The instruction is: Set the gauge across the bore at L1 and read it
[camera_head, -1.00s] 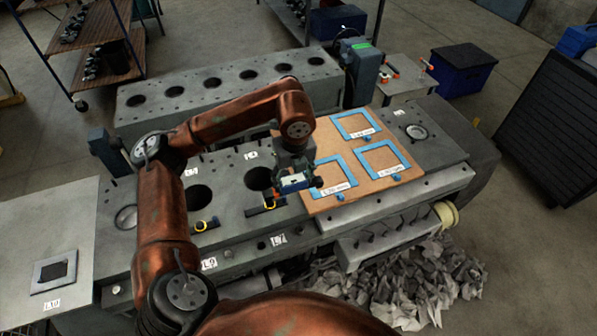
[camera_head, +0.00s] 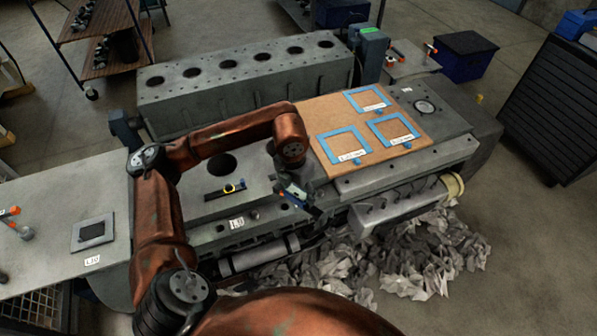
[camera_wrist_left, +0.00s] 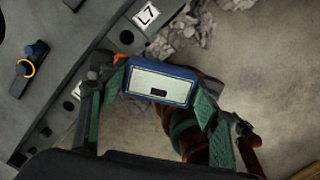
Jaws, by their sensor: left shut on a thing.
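My left gripper (camera_head: 297,196) is shut on the gauge, a small blue-framed box with a pale display panel. In the left wrist view the gauge (camera_wrist_left: 160,84) sits between the green fingers (camera_wrist_left: 155,105); no reading is legible. The gripper hangs at the front edge of the grey engine block (camera_head: 200,236), with block on one side and floor on the other. One dark bore (camera_head: 222,163) shows left of the gripper, apart from the gauge. No L1 label is legible; the wrist view shows a label L7 (camera_wrist_left: 147,15). The right gripper is out of view.
A dark bar with a yellow ring (camera_head: 233,187) lies before the bore. A tan board (camera_head: 330,110) with blue frames lies right of the gripper. Crumpled grey sheets (camera_head: 400,255) cover the floor in front. A second block (camera_head: 240,95) stands behind.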

